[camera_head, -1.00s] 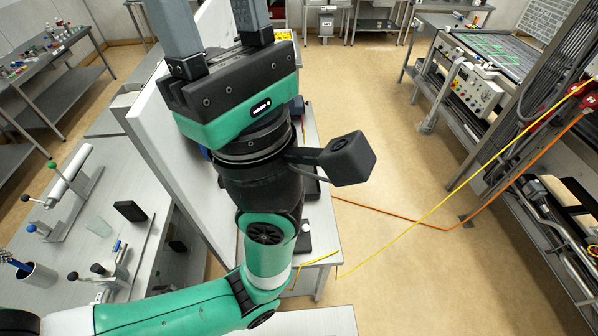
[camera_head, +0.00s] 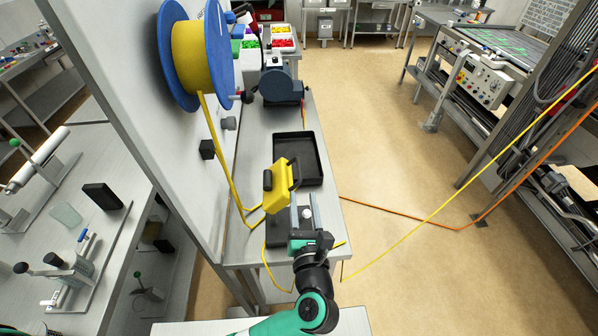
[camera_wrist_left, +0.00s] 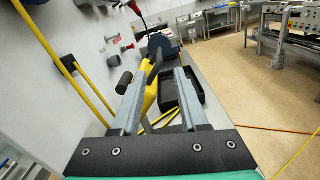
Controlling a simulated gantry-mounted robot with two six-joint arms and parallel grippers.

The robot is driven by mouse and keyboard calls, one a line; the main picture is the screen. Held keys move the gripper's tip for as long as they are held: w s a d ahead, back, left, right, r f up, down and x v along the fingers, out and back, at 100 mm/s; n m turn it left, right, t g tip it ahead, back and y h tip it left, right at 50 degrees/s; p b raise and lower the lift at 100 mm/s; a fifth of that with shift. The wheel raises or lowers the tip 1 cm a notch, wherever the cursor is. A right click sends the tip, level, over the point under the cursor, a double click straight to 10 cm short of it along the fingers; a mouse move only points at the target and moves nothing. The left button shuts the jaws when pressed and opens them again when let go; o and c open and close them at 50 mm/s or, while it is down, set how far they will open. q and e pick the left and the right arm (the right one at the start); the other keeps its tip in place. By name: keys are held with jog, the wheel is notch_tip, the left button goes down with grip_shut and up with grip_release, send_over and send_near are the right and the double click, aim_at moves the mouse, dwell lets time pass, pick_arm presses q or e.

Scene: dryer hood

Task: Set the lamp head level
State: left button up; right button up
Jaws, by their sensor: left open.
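The lamp head (camera_head: 280,187) is yellow with a black handle and looks tilted, above the narrow bench beside the white panel. My left gripper (camera_head: 305,200) is just in front and to the right of it, with its two grey fingers apart. In the left wrist view the yellow lamp head (camera_wrist_left: 151,92) shows beyond and partly between the fingers, partly hidden by the left one. I cannot tell whether a finger touches it. The lamp's mount is mostly hidden. My right gripper is in neither view.
A black tray (camera_head: 312,160) lies behind the lamp on the bench (camera_head: 262,140). A blue reel with yellow cable (camera_head: 196,56) hangs on the white panel (camera_head: 130,90), its cable running down past the lamp. A dark grinder-like machine (camera_head: 281,84) stands farther back.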

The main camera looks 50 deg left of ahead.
aim_at(298, 158)
pick_arm(q)
jog(key=x, duration=1)
jog(key=shift+w+a+r, duration=0.1)
jog(key=shift+w+a, duration=0.15)
jog(key=shift+a, duration=0.05)
grip_shut()
dwell(0.8)
